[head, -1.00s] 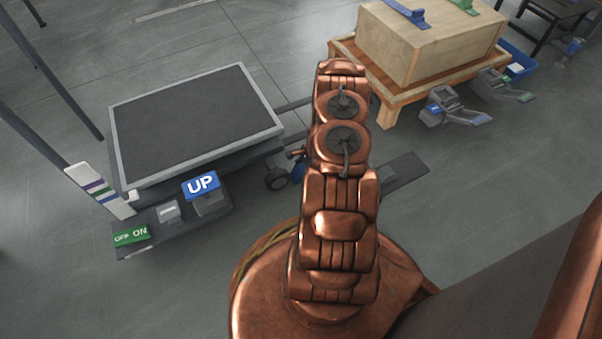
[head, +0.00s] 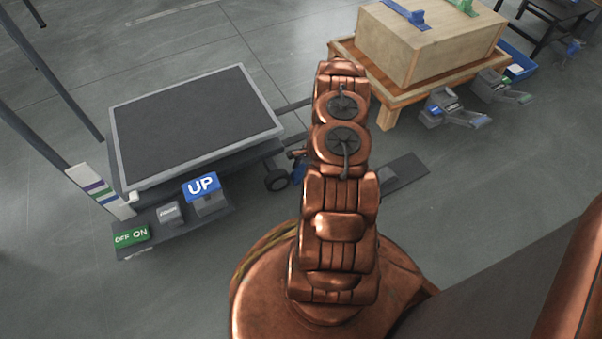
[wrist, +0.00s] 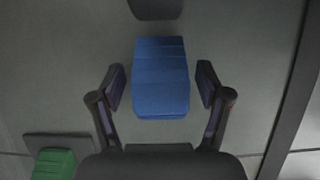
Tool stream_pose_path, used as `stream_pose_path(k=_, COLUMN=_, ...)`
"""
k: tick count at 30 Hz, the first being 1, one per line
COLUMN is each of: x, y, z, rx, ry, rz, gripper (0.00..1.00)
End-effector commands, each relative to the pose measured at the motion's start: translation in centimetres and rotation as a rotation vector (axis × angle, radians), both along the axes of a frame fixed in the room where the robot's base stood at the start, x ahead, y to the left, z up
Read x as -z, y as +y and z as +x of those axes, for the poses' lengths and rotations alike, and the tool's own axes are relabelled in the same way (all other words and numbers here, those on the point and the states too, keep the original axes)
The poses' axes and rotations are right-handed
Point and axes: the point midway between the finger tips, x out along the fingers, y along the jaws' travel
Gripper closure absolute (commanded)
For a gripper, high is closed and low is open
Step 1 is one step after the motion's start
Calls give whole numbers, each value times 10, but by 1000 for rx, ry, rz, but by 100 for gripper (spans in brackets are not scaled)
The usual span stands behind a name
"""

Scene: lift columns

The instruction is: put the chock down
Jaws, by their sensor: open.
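The blue chock (wrist: 161,78) lies between the fingers of my gripper (wrist: 161,84) in the wrist view. The gripper is open, with a visible gap between each finger pad and the chock's sides. The chock appears to rest on the grey floor. In the head view only a small blue part of the chock (head: 299,171) shows, beside a black wheel (head: 276,180) of the lift table. My arm hides the rest of it and my gripper there.
The lift table (head: 195,122) stands left, with a blue UP pedal (head: 202,187) and a green OFF/ON pedal (head: 131,236) in front. A wooden crate (head: 430,45) sits on a low stand at the back right. A green block (wrist: 53,165) shows lower left in the wrist view.

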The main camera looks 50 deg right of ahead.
Motion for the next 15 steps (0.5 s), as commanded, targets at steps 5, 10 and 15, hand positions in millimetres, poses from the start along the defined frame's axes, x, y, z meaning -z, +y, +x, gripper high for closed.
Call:
stream_pose_path(k=5, x=-35, y=-12, z=-2, rx=2, ry=-3, rz=-3, gripper=23)
stream_pose_path(k=10, x=-66, y=-25, z=-7, rx=2, ry=-3, rz=-5, gripper=23)
stream_pose_path(k=15, x=-90, y=-34, z=-11, rx=2, ry=-1, rz=-1, gripper=23)
